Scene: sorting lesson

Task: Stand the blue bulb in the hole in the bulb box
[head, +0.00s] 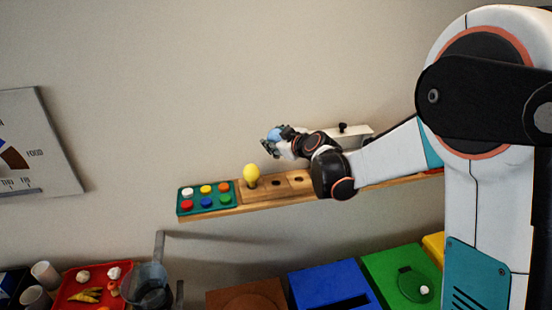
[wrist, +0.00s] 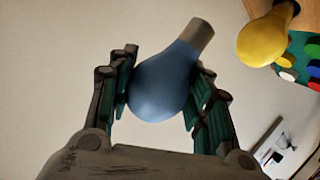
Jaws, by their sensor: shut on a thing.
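The blue bulb (wrist: 162,88) is between the fingers of my gripper (wrist: 166,75) in the wrist view, with both finger pads against its round glass. Its grey base points away from the palm, toward the upper right. In the head view my gripper (head: 270,143) is above the shelf, and the blue bulb (head: 274,133) shows only in part. The wooden bulb box (head: 262,190) is on the shelf below my gripper, apart from the bulb. A yellow bulb (head: 251,174) stands upright in its left part.
A green tray (head: 181,207) with several coloured buttons is left of the box on the wooden shelf (head: 225,209).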

